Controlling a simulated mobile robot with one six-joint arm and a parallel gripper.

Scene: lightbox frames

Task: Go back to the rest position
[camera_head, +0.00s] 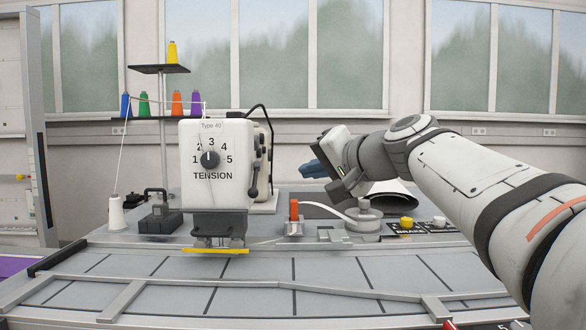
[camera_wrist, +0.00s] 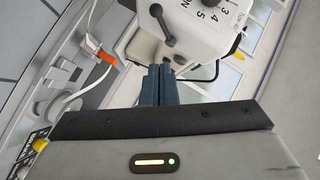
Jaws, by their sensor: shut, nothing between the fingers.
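My gripper (camera_head: 314,169) has blue fingers and hangs above the right half of the table, to the right of the white sewing machine (camera_head: 192,165). In the wrist view the two blue fingers (camera_wrist: 157,84) lie together, shut, with nothing between them. The machine's head carries a tension dial (camera_head: 210,159) numbered 1 to 5, its pointer near 3. The fingers are apart from the machine in the head view. In the wrist view they point toward the machine's side, near its dark lever (camera_wrist: 162,24).
A thread stand with coloured spools (camera_head: 176,102) rises behind the machine. A white cone (camera_head: 116,213) and a black block (camera_head: 160,217) stand at left. An orange-topped part (camera_head: 294,211), a grey round post (camera_head: 363,214) and a yellow button (camera_head: 407,222) lie below my gripper. The front tabletop is clear.

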